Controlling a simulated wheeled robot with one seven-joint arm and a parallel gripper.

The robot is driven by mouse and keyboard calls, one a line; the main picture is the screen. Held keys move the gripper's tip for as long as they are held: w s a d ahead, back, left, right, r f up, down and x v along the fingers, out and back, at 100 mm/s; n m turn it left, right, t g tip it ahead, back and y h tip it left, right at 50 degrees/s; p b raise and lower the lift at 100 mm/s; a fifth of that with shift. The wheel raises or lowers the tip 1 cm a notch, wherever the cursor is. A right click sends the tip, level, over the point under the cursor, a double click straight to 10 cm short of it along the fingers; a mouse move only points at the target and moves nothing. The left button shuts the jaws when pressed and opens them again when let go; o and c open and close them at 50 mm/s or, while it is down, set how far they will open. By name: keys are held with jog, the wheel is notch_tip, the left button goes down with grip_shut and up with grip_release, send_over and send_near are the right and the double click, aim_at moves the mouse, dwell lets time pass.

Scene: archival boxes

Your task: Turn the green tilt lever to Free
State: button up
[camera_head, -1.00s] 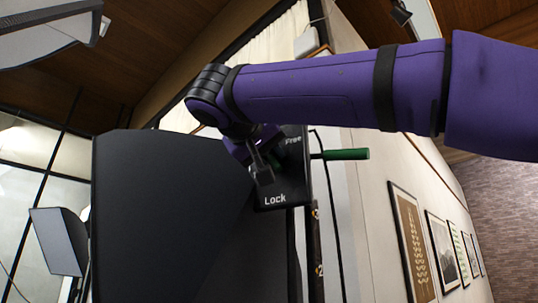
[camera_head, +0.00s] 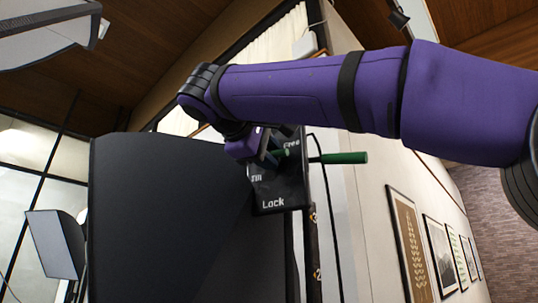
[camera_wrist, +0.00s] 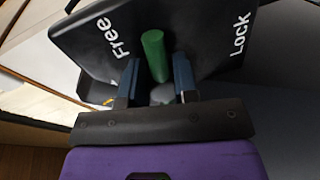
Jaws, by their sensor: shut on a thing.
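The green tilt lever (camera_wrist: 155,56) stands between my gripper's blue fingers in the wrist view. My gripper (camera_wrist: 157,80) is shut on it. The lever is on a black plate (camera_wrist: 90,45) with white "Free" and "Lock" lettering, and it lies nearer "Free" than "Lock" in this view. In the head view the plate (camera_head: 282,193) shows "Free" at the top, "Lock" at the bottom and "Tilt" at its left. There my gripper (camera_head: 272,158) is by the plate's upper part, partly hiding the lever (camera_head: 290,151) close below "Free".
A second green handle (camera_head: 341,158) sticks out to the right of the plate. A large dark panel (camera_head: 170,215) fills the space to the left. A black cable hangs beside the plate. Framed pictures (camera_head: 410,235) hang on the wall at right.

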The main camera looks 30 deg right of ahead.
jog(key=shift+w+a+f+n, duration=0.1)
jog(key=shift+f+n, duration=0.1)
jog(key=shift+n, duration=0.3)
jog(key=shift+o, duration=0.2)
jog(key=shift+g, duration=0.3)
jog(key=o, duration=0.6)
jog(key=shift+o, duration=0.2)
jog(key=shift+r, duration=0.1)
jog(key=shift+a+r, duration=0.1)
jog(key=shift+a, duration=0.05)
jog(key=v, duration=1)
jog(key=shift+s+a, duration=0.15)
jog(key=shift+s, duration=0.05)
